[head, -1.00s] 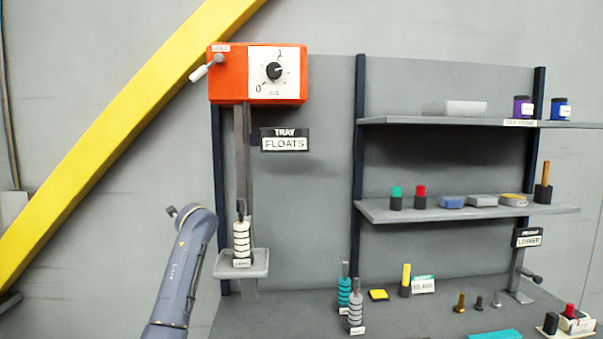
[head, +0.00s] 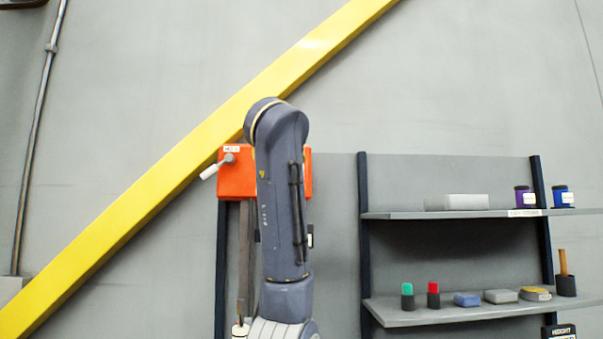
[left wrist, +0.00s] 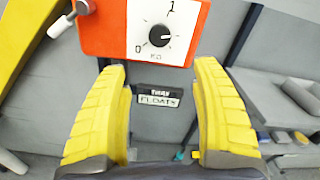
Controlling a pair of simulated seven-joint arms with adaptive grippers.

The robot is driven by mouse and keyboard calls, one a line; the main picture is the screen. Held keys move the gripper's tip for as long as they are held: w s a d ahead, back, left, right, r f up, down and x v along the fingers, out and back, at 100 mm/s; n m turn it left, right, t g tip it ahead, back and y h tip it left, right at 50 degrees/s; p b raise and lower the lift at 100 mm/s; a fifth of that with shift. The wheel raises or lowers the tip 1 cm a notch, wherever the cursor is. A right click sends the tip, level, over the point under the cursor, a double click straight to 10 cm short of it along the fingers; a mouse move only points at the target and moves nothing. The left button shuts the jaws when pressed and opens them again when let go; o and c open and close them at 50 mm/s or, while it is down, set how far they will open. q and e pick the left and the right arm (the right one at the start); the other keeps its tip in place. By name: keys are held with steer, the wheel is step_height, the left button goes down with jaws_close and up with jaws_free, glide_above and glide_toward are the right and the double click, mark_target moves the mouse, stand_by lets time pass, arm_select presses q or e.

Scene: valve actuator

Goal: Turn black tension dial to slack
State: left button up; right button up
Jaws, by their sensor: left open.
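The black tension dial (left wrist: 159,36) sits on a white plate marked 0 to 1 on the front of the orange box (left wrist: 101,30). In the head view my left arm covers the dial, and only parts of the orange box (head: 236,183) show. In the left wrist view my left gripper (left wrist: 162,75) is open, its two yellow fingers apart and empty, below the dial and not touching it. My right gripper is in neither view.
A grey lever (head: 217,166) with a white handle sticks out at the box's left. A tray sign reading FLOATS (left wrist: 158,94) hangs below the box. A yellow beam (head: 170,165) runs diagonally behind. Shelves (head: 470,213) with small items stand at the right.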

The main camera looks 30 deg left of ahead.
arm_select(q)
steer(key=x, duration=1.7)
steer(key=shift+w, duration=0.1)
steer(key=shift+c, duration=0.5)
steer(key=c, duration=1.2)
